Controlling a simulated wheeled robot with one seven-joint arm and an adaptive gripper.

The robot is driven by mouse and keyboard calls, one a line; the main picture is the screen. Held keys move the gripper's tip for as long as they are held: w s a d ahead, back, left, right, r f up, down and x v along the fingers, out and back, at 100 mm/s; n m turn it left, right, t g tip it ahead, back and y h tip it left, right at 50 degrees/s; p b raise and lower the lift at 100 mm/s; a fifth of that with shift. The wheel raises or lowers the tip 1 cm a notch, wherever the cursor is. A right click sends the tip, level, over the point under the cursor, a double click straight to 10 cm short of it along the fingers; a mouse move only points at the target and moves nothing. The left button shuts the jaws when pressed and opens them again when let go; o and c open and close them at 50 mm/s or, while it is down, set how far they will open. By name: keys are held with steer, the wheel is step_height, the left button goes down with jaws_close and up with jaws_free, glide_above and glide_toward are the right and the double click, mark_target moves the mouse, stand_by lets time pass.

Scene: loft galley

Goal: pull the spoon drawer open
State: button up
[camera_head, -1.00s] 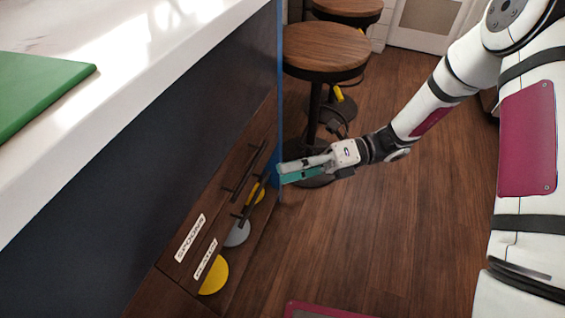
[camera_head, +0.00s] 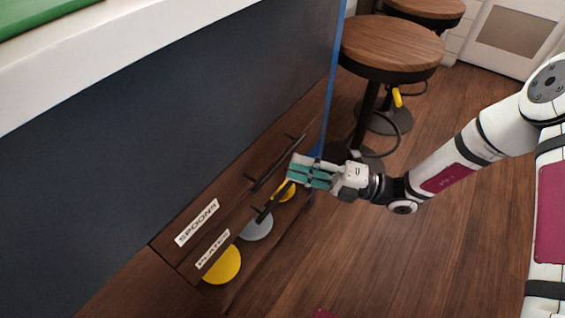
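The spoon drawer (camera_head: 228,190) has a dark wood front with a white SPOONS label (camera_head: 197,222). It looks shut. Its dark bar handle (camera_head: 266,173) runs along the front, above the handle of the plates drawer. My gripper (camera_head: 293,170) is at the far end of these handles, its teal-padded fingers pointing left towards the drawer fronts. The two fingers look apart, with nothing seen between them. They overlap the far part of the lower handle in the picture; I cannot tell whether they touch either handle.
Below is the plates drawer with a PLATES label (camera_head: 213,249) and its own dark handle (camera_head: 268,208). Yellow and grey discs (camera_head: 222,264) show beneath. A white counter (camera_head: 120,52) overhangs the cabinet. Stools (camera_head: 392,48) stand behind my gripper.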

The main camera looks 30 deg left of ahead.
mark_target(281, 159)
steer(key=shift+b+x, duration=0.5)
steer(key=shift+x, duration=1.9)
jaws_close()
